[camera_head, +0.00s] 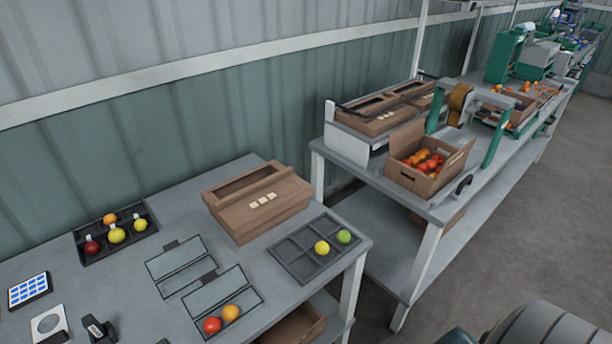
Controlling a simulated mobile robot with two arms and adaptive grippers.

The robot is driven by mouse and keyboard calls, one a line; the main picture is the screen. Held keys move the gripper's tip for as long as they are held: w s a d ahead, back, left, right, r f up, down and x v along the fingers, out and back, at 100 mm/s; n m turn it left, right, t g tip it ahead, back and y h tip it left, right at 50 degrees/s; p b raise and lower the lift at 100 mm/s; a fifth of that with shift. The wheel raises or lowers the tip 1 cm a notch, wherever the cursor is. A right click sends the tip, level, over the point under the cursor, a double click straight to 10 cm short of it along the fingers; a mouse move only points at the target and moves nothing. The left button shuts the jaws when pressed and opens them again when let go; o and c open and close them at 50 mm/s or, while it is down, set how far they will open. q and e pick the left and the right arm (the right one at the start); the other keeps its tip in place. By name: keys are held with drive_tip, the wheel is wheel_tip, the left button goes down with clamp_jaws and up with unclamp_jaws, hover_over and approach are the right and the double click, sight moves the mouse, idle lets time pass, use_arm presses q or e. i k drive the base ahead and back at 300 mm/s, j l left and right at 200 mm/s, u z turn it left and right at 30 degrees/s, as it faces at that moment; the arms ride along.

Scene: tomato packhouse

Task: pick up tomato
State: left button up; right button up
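Tomatoes lie in several places. A dark tray at the back left of the near table holds a red tomato (92,247), an orange one (110,219) and two yellow ones (116,235) (140,224). A red tomato (212,325) and an orange one (230,312) lie side by side at the front of the table. A grey compartment tray (293,262) holds a yellow tomato (322,247) and a green one (344,236). An open cardboard box (402,176) on the farther bench holds several red and orange tomatoes (425,161). Neither gripper shows.
Flat outlined panels (181,266) lie mid-table. A blue-and-white tablet (30,290) and small black devices (98,328) are at the left front. A grey rounded shape (545,325) fills the lower right. Open floor lies right.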

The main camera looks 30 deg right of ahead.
sight(321, 247)
drive_tip(key=z, duration=1.15)
